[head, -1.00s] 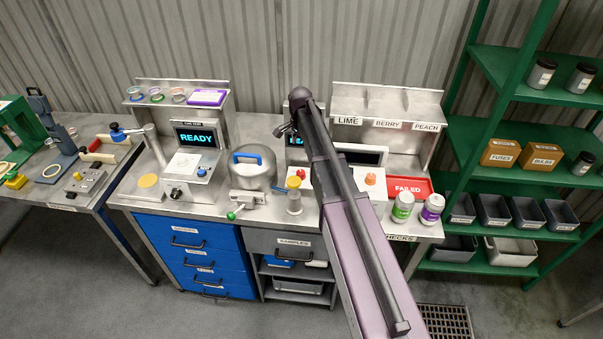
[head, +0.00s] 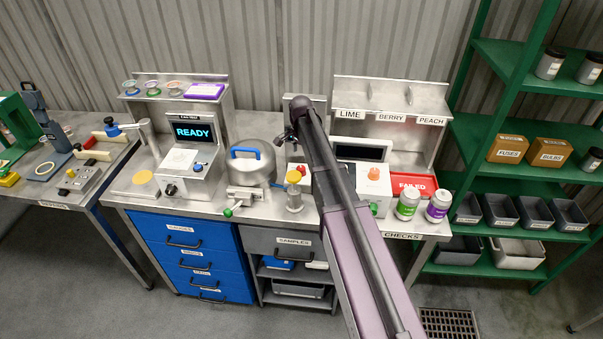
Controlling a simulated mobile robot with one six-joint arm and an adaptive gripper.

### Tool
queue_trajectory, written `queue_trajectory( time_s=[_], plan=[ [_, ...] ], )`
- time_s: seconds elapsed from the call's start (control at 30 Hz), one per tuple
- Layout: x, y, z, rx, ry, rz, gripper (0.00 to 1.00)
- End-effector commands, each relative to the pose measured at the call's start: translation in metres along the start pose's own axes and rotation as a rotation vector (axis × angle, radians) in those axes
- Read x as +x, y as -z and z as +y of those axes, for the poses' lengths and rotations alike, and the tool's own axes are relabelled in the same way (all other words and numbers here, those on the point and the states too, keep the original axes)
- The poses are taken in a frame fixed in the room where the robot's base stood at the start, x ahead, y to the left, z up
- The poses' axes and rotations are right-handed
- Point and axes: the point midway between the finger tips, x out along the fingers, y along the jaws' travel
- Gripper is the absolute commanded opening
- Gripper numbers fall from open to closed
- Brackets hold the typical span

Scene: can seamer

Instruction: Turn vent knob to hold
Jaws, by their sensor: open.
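My gripper (head: 286,136) is at the far end of my dark and mauve arm, above the back of the bench, mostly hidden by the wrist. Its small dark fingers look open and empty. A steel pot with a blue handle (head: 250,168) stands left of it; a green-tipped lever (head: 228,212) is at its front. A yellow-topped steel post (head: 294,190) stands right of the pot. A white box with an orange knob (head: 373,185) is right of my arm. A dark knob (head: 170,189) is on the READY machine. I cannot read which one is the vent knob.
The steel bench (head: 140,207) has blue drawers (head: 198,258) below. Two lidded jars (head: 407,204) stand near its front right, by a red FAILED tray (head: 412,184). A green shelf rack (head: 480,180) stands to the right. My arm hides part of the bench middle.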

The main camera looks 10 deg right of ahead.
Motion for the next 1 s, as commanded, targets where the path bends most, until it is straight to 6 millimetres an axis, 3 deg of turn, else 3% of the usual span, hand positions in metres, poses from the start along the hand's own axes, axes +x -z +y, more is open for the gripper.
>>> queue_trajectory(
  time_s=[0.6,1.0],
  plan=[
    [0.05,0.001,0.0,0.001,0.0,0.0,0.84],
    [0.071,0.001,0.0,0.001,0.0,0.0,0.84]
  ],
)
